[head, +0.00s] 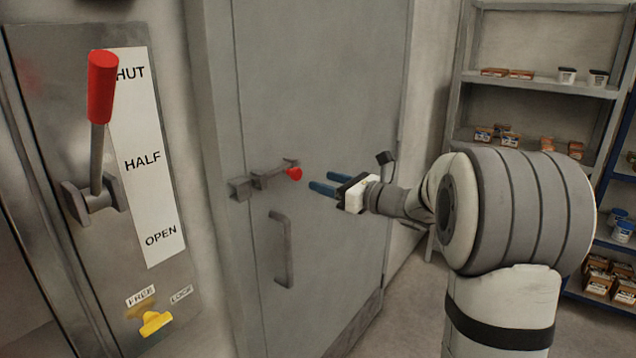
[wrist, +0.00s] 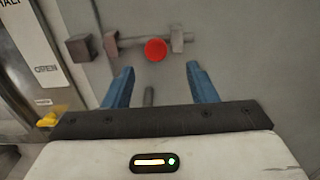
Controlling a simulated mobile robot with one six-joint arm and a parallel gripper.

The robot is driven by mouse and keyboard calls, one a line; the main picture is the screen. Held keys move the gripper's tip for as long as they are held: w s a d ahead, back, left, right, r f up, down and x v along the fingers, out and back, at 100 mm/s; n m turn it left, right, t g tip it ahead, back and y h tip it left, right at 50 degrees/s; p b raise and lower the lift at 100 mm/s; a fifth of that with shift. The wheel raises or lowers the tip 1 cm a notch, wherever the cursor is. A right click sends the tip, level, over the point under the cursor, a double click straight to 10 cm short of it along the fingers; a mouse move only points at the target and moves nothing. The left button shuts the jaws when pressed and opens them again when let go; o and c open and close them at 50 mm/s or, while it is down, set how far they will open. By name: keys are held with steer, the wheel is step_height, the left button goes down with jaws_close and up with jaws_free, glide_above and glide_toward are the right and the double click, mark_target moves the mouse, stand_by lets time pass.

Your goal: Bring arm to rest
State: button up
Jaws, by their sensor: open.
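My gripper (head: 323,184) is in the middle of the head view, at the end of my arm, which reaches in from the right. Its two blue fingers are apart with nothing between them. In the wrist view the open fingers (wrist: 160,85) point at a grey door (wrist: 235,50). A sliding bolt with a red knob (wrist: 156,50) shows just beyond the fingertips. In the head view the red knob (head: 294,173) is a short way left of the fingertips, with a gap between.
A grey door handle (head: 281,250) is below the bolt. At left, a panel carries a red-handled lever (head: 101,88) beside SHUT, HALF and OPEN labels, up near SHUT. A yellow catch (head: 155,322) is below it. Shelves (head: 540,88) with boxes and tubs stand behind my arm.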

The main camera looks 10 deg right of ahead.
steer(key=shift+s, duration=0.15)
steer(key=s+a+f+n+g+h, duration=0.2)
steer(key=s+a+f+n+g, duration=0.3)
steer(key=s, duration=0.4)
steer(key=s+a+f+n+g+h, duration=0.1)
steer(key=s+a+f+n+g, duration=0.15)
steer(key=s+n, duration=0.55)
steer(key=s+d+f+n+g+h, duration=0.1)
steer(key=s+d+f+n+h, duration=0.2)
steer(key=s+n, duration=0.4)
steer(key=s+d+f+n+g+h, duration=0.1)
steer(key=s+d+f+n+h, duration=0.3)
steer(key=s, duration=0.6)
steer(key=d+n+h, duration=0.1)
steer(key=n+h, duration=0.1)
steer(key=n, duration=0.1)
steer(key=shift+s+d+h, duration=0.4)
steer(key=shift+f+g, duration=0.1)
steer(key=shift+g, duration=0.15)
steer(key=shift+c, duration=0.2)
